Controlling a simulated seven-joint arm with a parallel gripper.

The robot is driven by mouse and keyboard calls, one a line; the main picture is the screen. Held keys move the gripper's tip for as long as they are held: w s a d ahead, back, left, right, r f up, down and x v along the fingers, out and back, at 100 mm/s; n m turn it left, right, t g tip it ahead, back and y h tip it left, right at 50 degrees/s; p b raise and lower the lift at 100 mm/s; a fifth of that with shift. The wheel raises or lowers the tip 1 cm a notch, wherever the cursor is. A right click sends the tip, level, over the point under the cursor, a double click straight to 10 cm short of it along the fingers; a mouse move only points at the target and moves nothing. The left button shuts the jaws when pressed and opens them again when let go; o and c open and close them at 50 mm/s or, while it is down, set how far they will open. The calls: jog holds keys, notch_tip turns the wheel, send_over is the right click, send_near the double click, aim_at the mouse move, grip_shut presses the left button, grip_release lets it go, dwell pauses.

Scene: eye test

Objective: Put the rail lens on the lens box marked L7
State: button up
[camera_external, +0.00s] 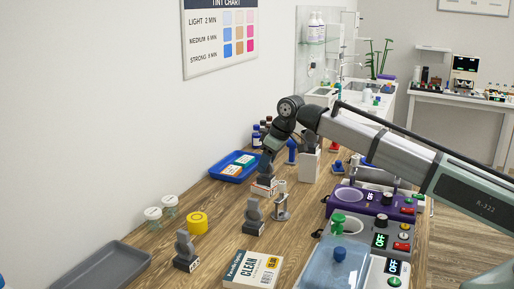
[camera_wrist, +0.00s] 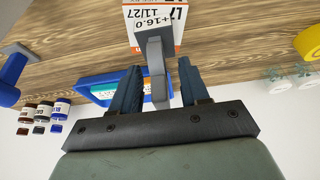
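The white and orange lens box marked L7 (camera_wrist: 132,32) lies on the wooden bench in the wrist view; it also shows below my gripper in the external view (camera_external: 264,190). A grey piece with an upright grip (camera_wrist: 157,65) stands over the box, its base appearing to rest on it. I take this piece as the rail lens, but no lens glass is visible. My gripper (camera_wrist: 160,66) has its dark blue fingers either side of the grip, with gaps showing on both sides. In the external view my gripper (camera_external: 267,160) points down at the box.
Two similar grey pieces stand nearby, one close (camera_external: 253,216) and one nearer the front (camera_external: 185,251). A metal stand (camera_external: 282,207) is right of the box. A blue tray (camera_external: 221,173) with small boxes lies behind left. A purple bath unit (camera_external: 392,208) bounds the right side.

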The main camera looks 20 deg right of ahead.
jog(key=v, duration=1.2)
jog(key=shift+r, duration=0.15)
